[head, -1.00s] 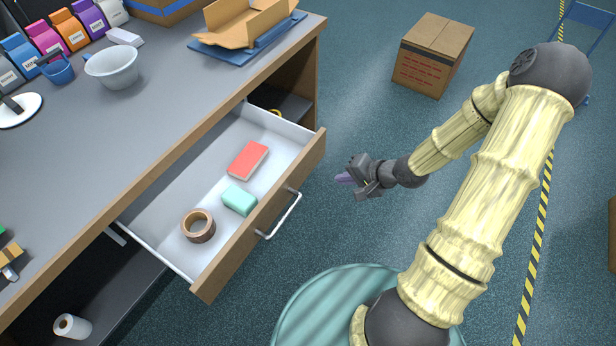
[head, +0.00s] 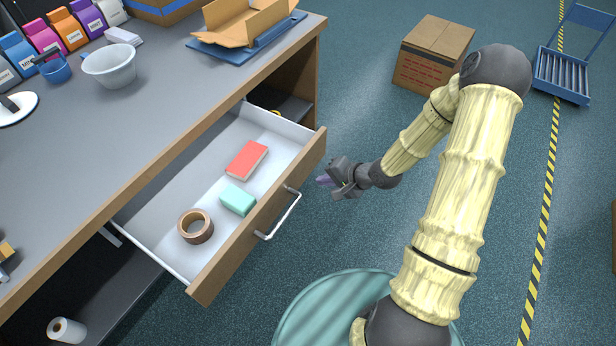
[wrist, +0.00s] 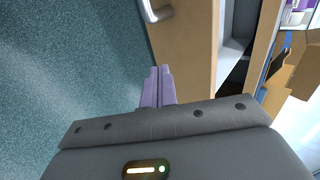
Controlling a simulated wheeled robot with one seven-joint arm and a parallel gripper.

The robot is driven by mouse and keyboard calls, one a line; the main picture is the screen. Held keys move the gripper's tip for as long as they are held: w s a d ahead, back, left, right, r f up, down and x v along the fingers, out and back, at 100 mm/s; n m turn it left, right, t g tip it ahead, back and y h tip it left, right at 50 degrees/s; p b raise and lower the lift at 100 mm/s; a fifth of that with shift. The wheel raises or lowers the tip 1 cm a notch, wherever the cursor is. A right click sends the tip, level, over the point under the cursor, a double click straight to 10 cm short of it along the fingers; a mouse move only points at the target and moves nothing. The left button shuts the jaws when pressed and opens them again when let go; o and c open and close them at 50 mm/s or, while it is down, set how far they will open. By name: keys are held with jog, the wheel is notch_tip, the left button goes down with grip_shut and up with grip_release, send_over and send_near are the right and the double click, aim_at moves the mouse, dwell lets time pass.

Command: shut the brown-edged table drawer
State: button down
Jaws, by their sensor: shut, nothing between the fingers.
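The brown-edged drawer (head: 222,262) stands pulled far out from under the grey table (head: 110,150). In the wrist view the purple fingers (wrist: 157,86) lie together, pointing along the brown front (wrist: 200,60), with the handle (wrist: 158,8) at the top.
A cardboard box (head: 432,55) and a blue roller cart (head: 563,75) stand on the floor beyond my arm. A white bowl (head: 110,66) and an open carton (head: 240,25) are on the table. The floor before the drawer is clear.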

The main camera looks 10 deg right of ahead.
aim_at(299, 176)
jog(key=w+a, duration=0.1)
jog(key=w+a+f, duration=0.1)
jog(key=w+a, duration=0.1)
jog(key=a, duration=0.1)
jog(key=shift+f, duration=0.35)
jog(key=shift+w+a, duration=0.3)
